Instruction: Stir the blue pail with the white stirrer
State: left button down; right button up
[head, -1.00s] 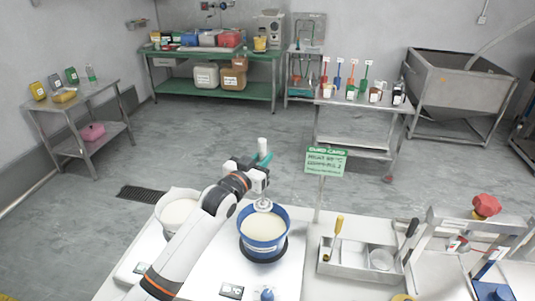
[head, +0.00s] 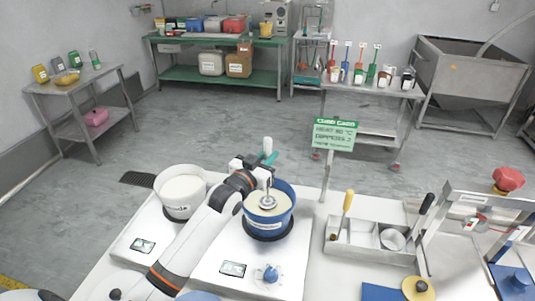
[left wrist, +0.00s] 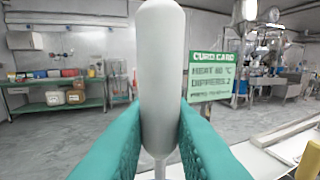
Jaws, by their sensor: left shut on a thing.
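The blue pail (head: 283,222) stands on a dark round plate on the white table and holds a cream-coloured content. My left gripper (head: 265,160) is above the pail, shut on the white handle of the stirrer (head: 267,145). In the left wrist view the stirrer's handle (left wrist: 161,70) stands upright between the teal fingers (left wrist: 160,140). The stirrer's metal head shows in the head view inside the pail's rim, at the content's surface; whether it dips in is hard to tell. My right gripper is not in view.
A white pail (head: 178,212) stands to the left of the blue one. A green sign card (head: 335,134) stands behind to the right. A metal tray (head: 370,242) with tools and a red-knobbed frame (head: 507,180) are at the right.

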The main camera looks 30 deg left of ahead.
pick_arm(q)
jog(key=shift+f+b, duration=1.45)
jog(key=shift+f, duration=1.25)
jog(key=shift+d, duration=0.1)
